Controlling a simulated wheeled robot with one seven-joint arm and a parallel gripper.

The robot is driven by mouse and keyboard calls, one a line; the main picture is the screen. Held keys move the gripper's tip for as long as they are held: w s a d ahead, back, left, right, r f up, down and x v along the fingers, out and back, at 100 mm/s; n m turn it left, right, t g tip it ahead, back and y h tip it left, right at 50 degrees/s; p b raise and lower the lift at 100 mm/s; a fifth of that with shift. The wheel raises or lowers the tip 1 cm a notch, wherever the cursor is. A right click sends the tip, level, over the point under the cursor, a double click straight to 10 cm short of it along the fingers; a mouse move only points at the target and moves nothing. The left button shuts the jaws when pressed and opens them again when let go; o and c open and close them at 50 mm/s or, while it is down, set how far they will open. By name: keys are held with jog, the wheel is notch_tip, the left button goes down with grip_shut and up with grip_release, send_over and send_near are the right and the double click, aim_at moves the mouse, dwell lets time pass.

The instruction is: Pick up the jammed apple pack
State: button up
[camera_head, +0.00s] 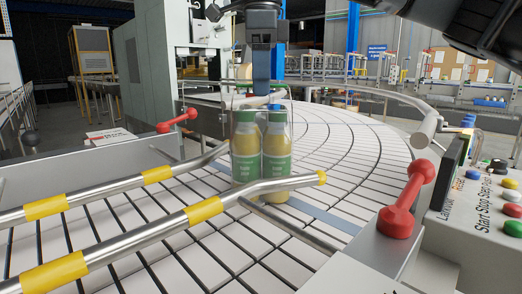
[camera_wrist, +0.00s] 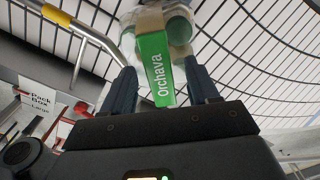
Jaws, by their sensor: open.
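The apple pack (camera_head: 246,150) stands upright on the curved conveyor (camera_head: 345,150), between the ends of two steel guide rails. It shows as clear bottles of yellow juice with green labels and caps. My gripper (camera_head: 262,78) hangs pointing down right above the pack. In the wrist view, my gripper's two dark blue fingers (camera_wrist: 162,72) are apart. The pack's green "Orchava" band (camera_wrist: 157,65) lies between them in the picture, with pale round bottle parts beyond it. I cannot tell whether the fingers touch the pack.
Two steel guide rails with yellow bands (camera_head: 158,175) (camera_head: 205,210) cross the front of the conveyor. Red handles (camera_head: 405,200) (camera_head: 177,120) stand at both sides. A button panel (camera_head: 480,200) is at the right. The conveyor behind the pack looks largely clear.

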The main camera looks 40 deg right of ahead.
jog(key=shift+f, duration=0.85)
jog(key=shift+f, duration=0.2)
jog(key=shift+c, duration=0.4)
grip_shut()
jog(key=shift+r, duration=0.1)
dwell(0.9)
